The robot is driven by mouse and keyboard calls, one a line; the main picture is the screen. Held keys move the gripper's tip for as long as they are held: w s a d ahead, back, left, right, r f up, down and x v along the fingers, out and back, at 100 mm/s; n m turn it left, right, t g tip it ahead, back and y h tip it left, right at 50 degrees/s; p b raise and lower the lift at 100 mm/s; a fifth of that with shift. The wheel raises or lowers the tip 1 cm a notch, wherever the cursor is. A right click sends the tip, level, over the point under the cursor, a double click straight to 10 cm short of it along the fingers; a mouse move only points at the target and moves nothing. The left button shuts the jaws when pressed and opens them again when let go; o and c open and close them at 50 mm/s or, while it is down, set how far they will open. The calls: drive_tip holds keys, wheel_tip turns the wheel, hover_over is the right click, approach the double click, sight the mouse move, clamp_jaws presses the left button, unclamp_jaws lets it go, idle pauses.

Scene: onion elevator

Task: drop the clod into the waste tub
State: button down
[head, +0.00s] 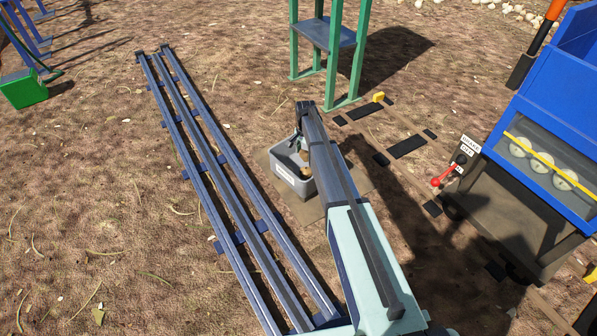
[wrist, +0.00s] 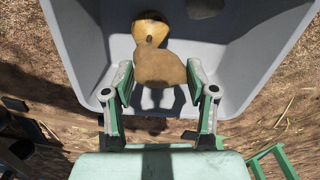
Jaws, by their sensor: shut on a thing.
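The brown clod (wrist: 158,66) sits between the two fingers of my gripper (wrist: 160,82), which is shut on it. In the wrist view the clod and fingertips are over the inside of the grey waste tub (wrist: 82,40). The exact height above the tub floor is hard to tell. In the head view the tub (head: 281,171) stands on a flat mat, with a pale label on its front. My arm hides its right part and most of my gripper there.
Inside the tub lie a yellowish onion-like piece (wrist: 150,29) and a dark lump (wrist: 205,7). Long blue rails (head: 200,150) run left of the tub. A green stand (head: 330,40) is behind it, and a blue machine (head: 540,130) with a red lever (head: 437,181) stands right.

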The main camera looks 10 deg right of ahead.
drive_tip(key=shift+c, duration=1.3)
unclamp_jaws()
wheel_tip(320, 180, up, 12)
